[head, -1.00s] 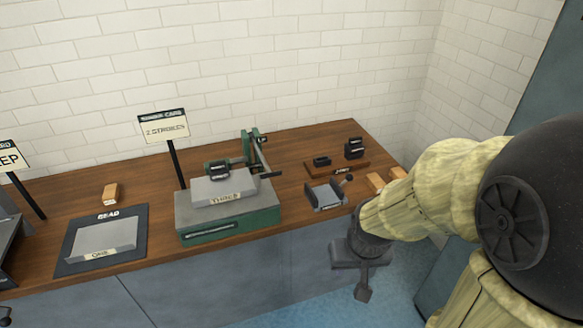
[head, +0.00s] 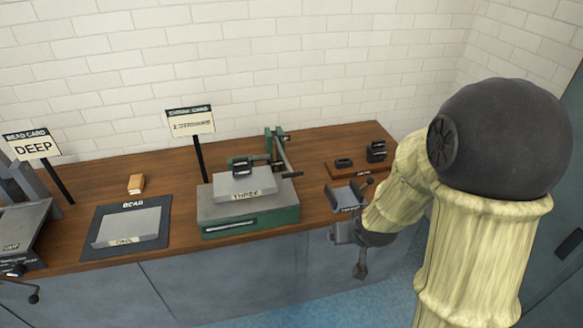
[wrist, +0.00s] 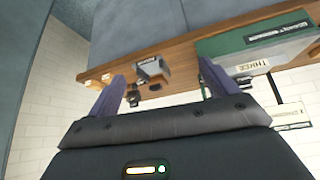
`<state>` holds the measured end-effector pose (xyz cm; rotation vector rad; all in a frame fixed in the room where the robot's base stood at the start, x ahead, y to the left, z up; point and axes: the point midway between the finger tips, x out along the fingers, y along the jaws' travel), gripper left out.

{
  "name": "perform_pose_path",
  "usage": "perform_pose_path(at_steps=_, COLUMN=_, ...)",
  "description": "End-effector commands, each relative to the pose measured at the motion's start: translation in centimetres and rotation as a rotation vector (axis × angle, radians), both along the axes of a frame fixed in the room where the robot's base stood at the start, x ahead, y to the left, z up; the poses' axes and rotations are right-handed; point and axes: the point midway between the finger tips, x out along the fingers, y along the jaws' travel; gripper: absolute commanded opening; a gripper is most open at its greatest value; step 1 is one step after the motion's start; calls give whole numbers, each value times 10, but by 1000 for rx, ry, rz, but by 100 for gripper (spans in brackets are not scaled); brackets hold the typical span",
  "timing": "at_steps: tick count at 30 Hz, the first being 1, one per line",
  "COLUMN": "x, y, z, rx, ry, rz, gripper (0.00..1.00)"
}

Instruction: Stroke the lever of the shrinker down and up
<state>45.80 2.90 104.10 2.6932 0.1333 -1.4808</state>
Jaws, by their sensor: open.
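The shrinker (head: 222,212) is a green and grey machine on the wooden bench, with a grey piece labelled THREE (head: 240,188) on top. Its green upright and lever (head: 281,148) rise at the back right, with a dark handle end (head: 292,174) sticking out to the right. My gripper (head: 350,250) is at the bench's front edge, right of the shrinker and apart from it. In the wrist view my gripper (wrist: 163,85) has its two fingers spread with nothing held; the shrinker's green body (wrist: 255,50) shows beyond the right finger. The lever is hard to make out there.
A small grey bracket (head: 347,196) and a wooden board (head: 346,172) with dark blocks lie right of the shrinker. A card on a post (head: 190,122) stands behind its left side. The BEAD mat (head: 160,222) and a wood block (head: 136,184) are farther left.

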Motion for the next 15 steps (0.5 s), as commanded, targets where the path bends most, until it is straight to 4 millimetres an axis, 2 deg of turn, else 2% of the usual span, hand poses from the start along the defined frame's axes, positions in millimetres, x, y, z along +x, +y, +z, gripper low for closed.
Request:
perform_pose_path(at_steps=1, x=14, y=6, z=-3, rx=5, ry=-43, rz=17, gripper=85)
perform_pose_path(at_steps=6, x=58, y=29, z=-11, rx=28, ry=-223, rz=72, gripper=85)
perform_pose_path(at_steps=12, x=93, y=57, z=-19, rx=69, ry=-435, rz=126, gripper=85)
perform_pose_path(at_steps=15, x=104, y=71, z=-22, rx=93, ry=-540, rz=146, gripper=85)
